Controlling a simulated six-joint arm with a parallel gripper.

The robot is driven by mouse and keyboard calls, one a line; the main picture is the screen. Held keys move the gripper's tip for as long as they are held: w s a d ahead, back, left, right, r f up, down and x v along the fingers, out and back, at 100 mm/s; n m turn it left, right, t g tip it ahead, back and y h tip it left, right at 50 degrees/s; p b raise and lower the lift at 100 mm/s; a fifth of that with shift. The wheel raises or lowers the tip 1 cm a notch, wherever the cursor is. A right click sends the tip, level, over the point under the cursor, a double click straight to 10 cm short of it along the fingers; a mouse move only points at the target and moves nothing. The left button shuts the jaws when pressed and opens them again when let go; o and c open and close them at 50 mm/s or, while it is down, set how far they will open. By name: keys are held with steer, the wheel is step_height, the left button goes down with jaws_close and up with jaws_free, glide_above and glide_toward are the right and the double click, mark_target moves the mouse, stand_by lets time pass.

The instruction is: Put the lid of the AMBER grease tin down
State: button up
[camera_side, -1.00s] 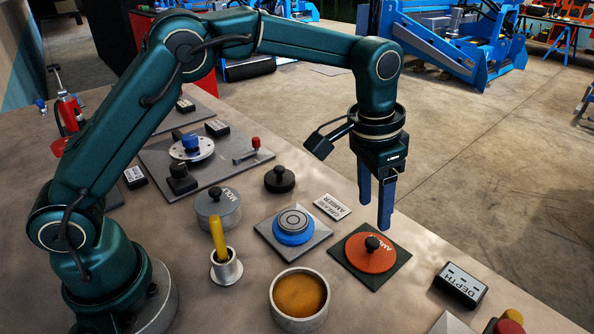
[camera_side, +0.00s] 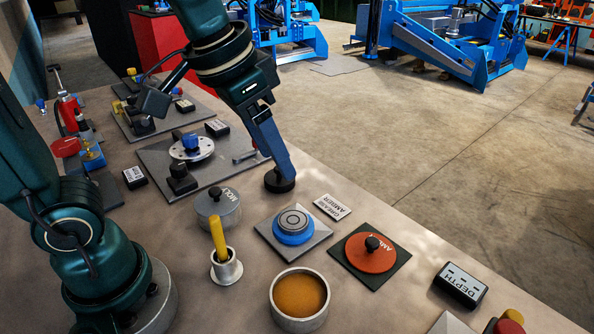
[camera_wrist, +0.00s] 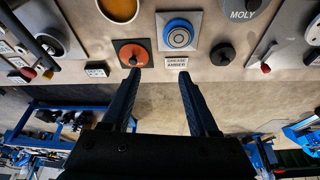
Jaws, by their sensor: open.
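The round orange-red AMBER lid (camera_side: 362,259) with a black knob lies flat on a dark square mat (camera_side: 399,258). It also shows in the wrist view (camera_wrist: 125,56). The open tin (camera_side: 299,321) of amber grease stands to its left, uncovered; only part of it shows in the wrist view (camera_wrist: 117,12). My gripper (camera_side: 284,172) is tilted, left of and beyond the lid. Its finger overlaps a black knobbed disc (camera_side: 272,184) in the side view; contact cannot be told there. The wrist view shows my jaws (camera_wrist: 159,76) apart and empty.
A grey plate (camera_side: 316,240) bears a blue ringed disc (camera_side: 291,237). A grey MOLY tin (camera_side: 226,214) and a cup (camera_side: 227,272) holding a yellow handle stand left. A DEPTH box (camera_side: 460,286) is at right. Bare bench surrounds the mat.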

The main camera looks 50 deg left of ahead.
steer(key=s+a+f+n+t, duration=0.1)
steer(key=s+a+f, duration=0.1)
steer(key=s+f, duration=0.2)
steer(key=shift+s+a+n+y, duration=0.3)
steer(key=shift+s+a, duration=0.05)
steer(key=shift+s, duration=1.5)
